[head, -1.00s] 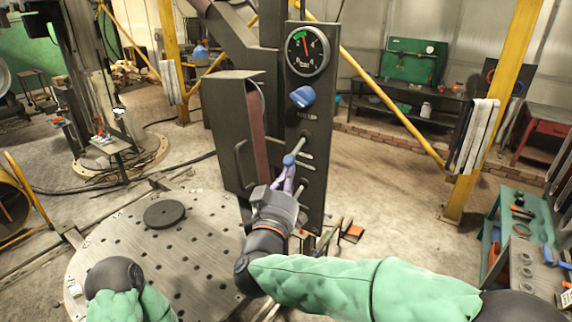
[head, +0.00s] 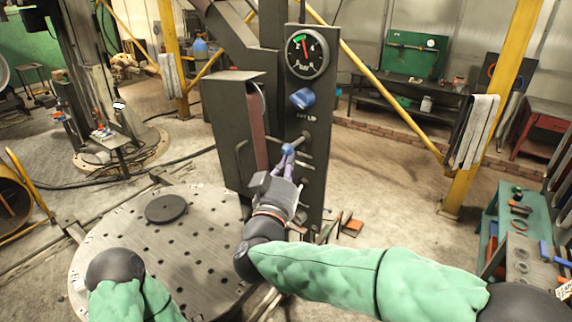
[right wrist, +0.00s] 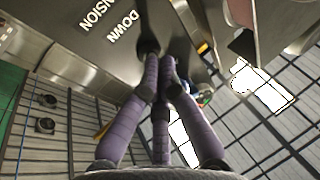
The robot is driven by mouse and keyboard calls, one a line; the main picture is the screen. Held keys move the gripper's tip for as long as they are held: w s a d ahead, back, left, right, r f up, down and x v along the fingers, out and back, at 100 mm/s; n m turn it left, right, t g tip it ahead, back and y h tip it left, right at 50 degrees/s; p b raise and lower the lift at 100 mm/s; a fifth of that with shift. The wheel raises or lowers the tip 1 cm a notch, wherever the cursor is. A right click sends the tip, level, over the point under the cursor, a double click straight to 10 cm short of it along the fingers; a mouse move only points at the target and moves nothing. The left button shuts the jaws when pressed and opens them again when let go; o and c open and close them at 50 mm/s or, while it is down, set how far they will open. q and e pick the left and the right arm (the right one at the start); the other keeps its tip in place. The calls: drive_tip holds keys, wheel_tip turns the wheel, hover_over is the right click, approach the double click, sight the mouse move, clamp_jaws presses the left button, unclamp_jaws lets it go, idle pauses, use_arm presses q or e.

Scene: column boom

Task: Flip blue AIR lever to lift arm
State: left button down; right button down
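A dark control panel (head: 316,190) stands upright in the head view, with a blue knob-like handle (head: 302,98) and small lettering below the gauge. Lower down, a thin lever with a bluish ball end (head: 288,149) sticks out toward the left. My right gripper (head: 286,163) is at this ball from below, its purple fingers close against it. In the right wrist view, the fingers (right wrist: 160,62) come together at their tips by a dark round piece (right wrist: 148,46); no firm hold shows. My left gripper is out of view.
A round gauge (head: 307,53) tops the panel. A dark box-like guard (head: 228,130) stands left of it. A perforated round table (head: 190,230) lies below left. A yellow post (head: 495,110) and a green bench (head: 505,210) stand at right.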

drive_tip(key=shift+r+p, duration=0.55)
drive_tip(key=shift+r, duration=0.35)
drive_tip(key=shift+f, duration=0.1)
drive_tip(key=s+a+f+b, duration=0.1)
drive_tip(key=s+f+b, duration=0.1)
drive_tip(key=f, duration=0.1)
drive_tip(key=shift+s+a, duration=0.25)
drive_tip(key=shift+a, duration=0.15)
drive_tip(key=s+a, duration=0.4)
drive_tip(key=s, duration=0.1)
drive_tip(key=shift+s, duration=0.3)
idle(0.4)
